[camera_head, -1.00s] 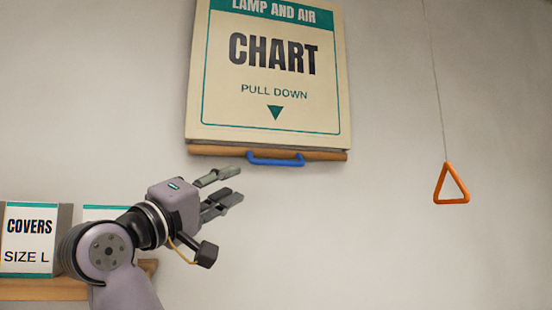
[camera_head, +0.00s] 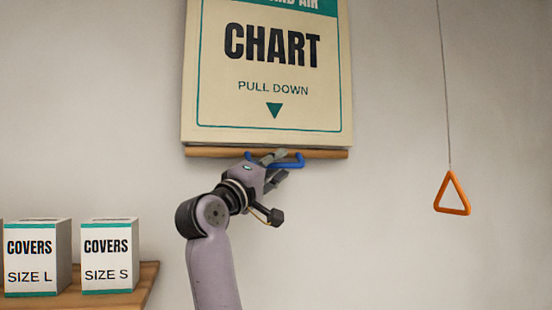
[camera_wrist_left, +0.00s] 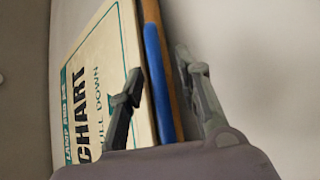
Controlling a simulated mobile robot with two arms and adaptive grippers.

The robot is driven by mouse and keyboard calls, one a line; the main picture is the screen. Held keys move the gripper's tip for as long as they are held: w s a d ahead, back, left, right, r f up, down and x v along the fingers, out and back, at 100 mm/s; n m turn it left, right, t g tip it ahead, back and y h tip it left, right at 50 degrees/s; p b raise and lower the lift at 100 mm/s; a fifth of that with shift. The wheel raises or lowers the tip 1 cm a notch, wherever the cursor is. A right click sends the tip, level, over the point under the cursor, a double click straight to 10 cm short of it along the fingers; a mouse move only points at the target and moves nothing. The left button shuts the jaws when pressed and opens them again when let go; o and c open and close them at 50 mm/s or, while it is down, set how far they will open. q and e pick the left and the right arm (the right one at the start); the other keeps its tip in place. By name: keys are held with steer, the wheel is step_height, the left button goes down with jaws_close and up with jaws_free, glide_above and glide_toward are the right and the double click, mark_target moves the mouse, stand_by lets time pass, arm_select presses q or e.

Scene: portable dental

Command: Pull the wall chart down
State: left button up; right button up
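The wall chart (camera_head: 270,80) is a cream panel reading "CHART" and "PULL DOWN", rolled up high on the wall. A wooden bar (camera_head: 330,154) runs along its lower edge with a blue handle (camera_head: 297,160) at the middle. My left gripper (camera_head: 279,167) is at the handle, its fingers apart. In the left wrist view the blue handle (camera_wrist_left: 157,80) and the bar lie between the two open fingers (camera_wrist_left: 160,97); whether either finger touches the handle I cannot tell. The gripper hides part of the handle in the head view. My right gripper is not in view.
An orange triangular pull (camera_head: 453,194) hangs on a cord to the right of the chart. Two boxes, "COVERS SIZE L" (camera_head: 36,258) and "COVERS SIZE S" (camera_head: 108,256), stand on a wooden shelf (camera_head: 146,285) at lower left. The wall below the chart is clear.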

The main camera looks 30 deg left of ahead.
arm_select(q)
jaws_close()
stand_by(0.4)
stand_by(0.5)
